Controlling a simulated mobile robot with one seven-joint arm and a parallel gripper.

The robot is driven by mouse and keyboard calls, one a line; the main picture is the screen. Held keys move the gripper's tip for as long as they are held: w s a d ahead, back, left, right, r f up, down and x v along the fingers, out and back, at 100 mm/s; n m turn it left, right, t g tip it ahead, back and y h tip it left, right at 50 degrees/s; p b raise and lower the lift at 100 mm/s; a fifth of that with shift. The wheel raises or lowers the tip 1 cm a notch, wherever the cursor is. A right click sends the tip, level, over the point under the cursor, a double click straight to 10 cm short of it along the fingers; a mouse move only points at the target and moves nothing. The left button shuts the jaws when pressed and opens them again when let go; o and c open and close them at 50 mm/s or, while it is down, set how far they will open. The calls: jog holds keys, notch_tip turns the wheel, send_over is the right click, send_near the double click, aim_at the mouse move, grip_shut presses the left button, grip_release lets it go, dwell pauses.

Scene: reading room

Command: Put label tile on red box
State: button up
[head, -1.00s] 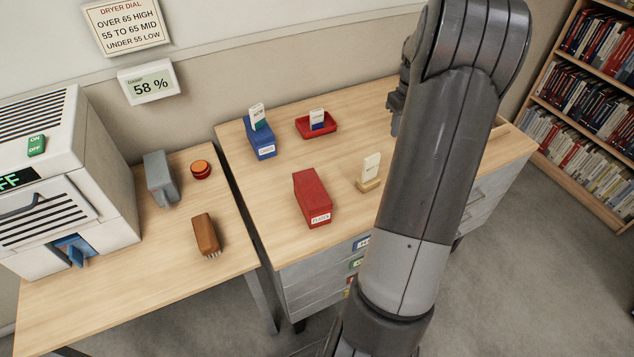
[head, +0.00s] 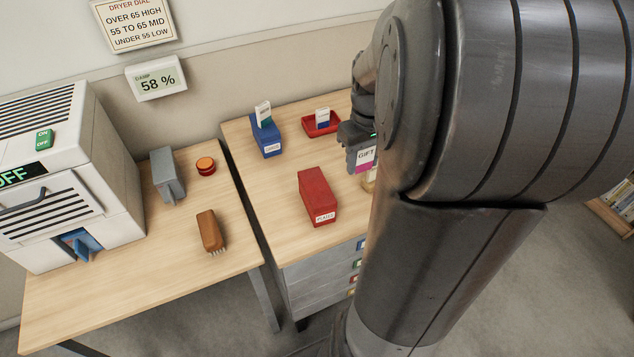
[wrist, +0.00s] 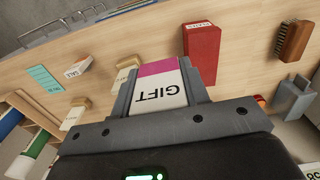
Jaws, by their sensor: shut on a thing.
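The label tile (head: 365,157), white with a magenta band and the word GIFT, is in my gripper (head: 359,160), upright above the right part of the table. In the wrist view, the tile (wrist: 158,92) sits between both fingers of my gripper (wrist: 158,82). The closed red box (head: 315,193) with a small white label on its front stands on the table, left of and nearer than my gripper. The red box (wrist: 203,48) also shows in the wrist view beyond the tile, apart from it. My arm hides the right of the table in the head view.
A blue box (head: 266,139) with a tile on top and a red tray (head: 309,126) holding a tile stand behind. A wooden stand (head: 369,185) is below my gripper. A brush (head: 210,230), grey object (head: 167,176) and orange button (head: 206,164) occupy the left table. A gap separates the tables.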

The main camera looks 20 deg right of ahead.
send_over(317, 188)
notch_tip(317, 188, down, 6)
jog(key=shift+f, duration=2.1)
jog(key=shift+f, duration=0.1)
jog(key=o, duration=1)
